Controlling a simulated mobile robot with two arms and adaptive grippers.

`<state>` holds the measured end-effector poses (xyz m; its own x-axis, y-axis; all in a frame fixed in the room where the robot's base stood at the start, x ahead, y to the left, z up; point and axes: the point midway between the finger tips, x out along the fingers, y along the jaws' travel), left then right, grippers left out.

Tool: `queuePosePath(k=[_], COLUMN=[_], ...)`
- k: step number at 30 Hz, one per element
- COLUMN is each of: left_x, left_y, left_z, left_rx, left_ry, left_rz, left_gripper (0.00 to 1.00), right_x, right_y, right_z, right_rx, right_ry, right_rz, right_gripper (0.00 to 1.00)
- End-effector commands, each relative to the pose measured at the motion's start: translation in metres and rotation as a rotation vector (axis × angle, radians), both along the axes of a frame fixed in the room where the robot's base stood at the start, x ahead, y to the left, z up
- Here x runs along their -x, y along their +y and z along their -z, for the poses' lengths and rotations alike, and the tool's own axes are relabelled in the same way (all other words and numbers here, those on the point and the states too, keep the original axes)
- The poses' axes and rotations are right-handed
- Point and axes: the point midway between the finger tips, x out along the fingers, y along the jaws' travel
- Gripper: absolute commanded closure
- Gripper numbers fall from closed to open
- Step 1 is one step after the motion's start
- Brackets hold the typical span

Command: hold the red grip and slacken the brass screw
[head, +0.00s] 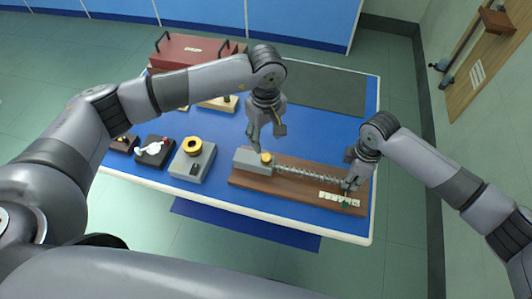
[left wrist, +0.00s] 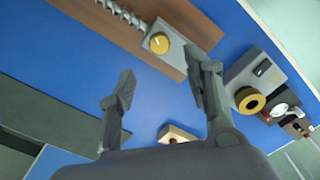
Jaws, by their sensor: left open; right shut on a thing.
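The brass screw (head: 266,158) is a round yellow knob on top of a grey block (head: 246,161) at the left end of a brown board. In the left wrist view the brass screw (left wrist: 159,42) lies beyond the fingertips, between them and apart from them. My left gripper (head: 267,139) is open and empty above the screw; it also shows in the left wrist view (left wrist: 162,80). My right gripper (head: 348,184) is shut at the right end of the coiled spring (head: 310,174). The red grip is hidden there by its fingers; I see no red.
The brown board (head: 240,181) carries a pale scale strip (head: 338,199) near its right end. Left of it stand a grey box with a yellow ring (head: 193,146) and a small dark stand (head: 155,151). A red case (head: 195,50) and a dark mat (head: 325,87) lie at the back.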

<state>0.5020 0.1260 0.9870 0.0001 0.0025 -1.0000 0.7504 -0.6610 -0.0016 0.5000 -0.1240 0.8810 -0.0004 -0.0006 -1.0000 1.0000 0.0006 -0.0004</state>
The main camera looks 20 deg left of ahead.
Motion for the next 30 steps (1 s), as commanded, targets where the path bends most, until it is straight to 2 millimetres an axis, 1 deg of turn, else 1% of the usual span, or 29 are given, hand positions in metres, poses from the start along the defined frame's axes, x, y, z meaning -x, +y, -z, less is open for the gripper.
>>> queuePosePath(k=[1, 6, 9, 12, 18, 26, 30], left_x=[0.001, 0.001, 0.001, 0.001, 0.001, 0.001, 0.0], left_y=[0.0, 0.0, -0.001, -0.001, 0.0, -0.001, -0.001], left_z=[0.012, 0.046, 0.063, 0.076, 0.088, 0.089, 0.088], left_rx=[0.0, 0.001, 0.002, 0.002, 0.002, 0.002, 0.003], left_ry=[0.004, 0.003, 0.004, 0.004, 0.001, 0.001, 0.001], left_rz=[-0.001, -0.002, -0.002, -0.002, -0.002, -0.002, -0.002], left_gripper=[0.54, 0.54, 0.54, 0.54, 0.54, 0.54, 0.63], right_x=[-0.001, -0.001, -0.001, -0.001, -0.001, -0.001, -0.001], right_y=[0.0, 0.0, 0.0, 0.0, 0.0, 0.0, 0.0], right_z=[-0.001, -0.001, -0.001, -0.001, -0.001, -0.001, -0.001], right_rx=[0.0, 0.0, 0.0, 0.0, 0.0, 0.0, 0.0], right_ry=[-0.002, -0.002, -0.002, -0.002, -0.002, -0.002, -0.002], right_rz=[0.001, 0.001, 0.001, 0.001, 0.001, 0.001, 0.001], right_gripper=[1.0, 1.0, 1.0, 1.0, 1.0, 1.0, 1.0])
